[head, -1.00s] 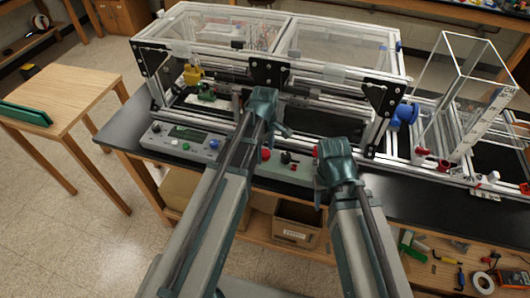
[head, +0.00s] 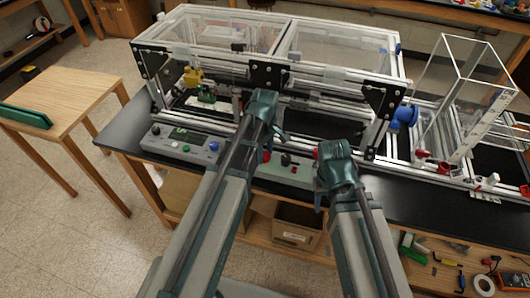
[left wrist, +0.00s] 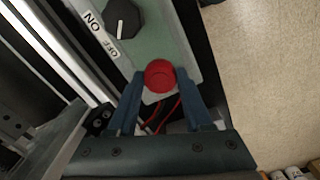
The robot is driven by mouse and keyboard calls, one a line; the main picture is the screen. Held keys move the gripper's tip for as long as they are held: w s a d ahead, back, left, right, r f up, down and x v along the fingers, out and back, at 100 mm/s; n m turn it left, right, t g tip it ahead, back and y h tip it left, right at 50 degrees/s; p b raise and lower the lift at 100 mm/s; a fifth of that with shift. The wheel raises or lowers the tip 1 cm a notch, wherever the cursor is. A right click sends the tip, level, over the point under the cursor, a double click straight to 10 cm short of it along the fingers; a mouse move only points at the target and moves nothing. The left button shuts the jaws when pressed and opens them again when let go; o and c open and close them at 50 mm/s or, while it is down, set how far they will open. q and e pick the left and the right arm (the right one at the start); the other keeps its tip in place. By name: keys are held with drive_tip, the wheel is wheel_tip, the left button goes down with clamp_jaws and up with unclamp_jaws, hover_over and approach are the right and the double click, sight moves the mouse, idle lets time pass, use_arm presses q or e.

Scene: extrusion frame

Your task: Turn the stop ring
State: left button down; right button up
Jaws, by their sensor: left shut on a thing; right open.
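The stop ring is a round red knob on the grey-green control panel; it shows in the left wrist view (left wrist: 161,75) and as a small red spot in the head view (head: 267,156). My left gripper (left wrist: 160,80) is shut on it, with one blue finger touching each side. In the head view my left gripper (head: 268,148) reaches down over the panel and partly hides it. My right gripper (head: 326,172) is open and empty at the panel's right end.
A black ON/OFF switch (left wrist: 123,18) sits beside the red knob on the same panel. Red wires (left wrist: 160,118) run below the knob. The clear-walled extrusion frame (head: 267,75) stands just behind. A second panel with a display (head: 183,135) lies to the left.

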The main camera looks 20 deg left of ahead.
use_arm(q)
drive_tip(key=m, duration=0.8)
drive_tip(key=shift+m, duration=0.5)
idle(0.4)
drive_tip(key=shift+c, duration=1.5)
unclamp_jaws()
wheel_tip(320, 180, up, 14)
drive_tip(key=p, duration=1.4)
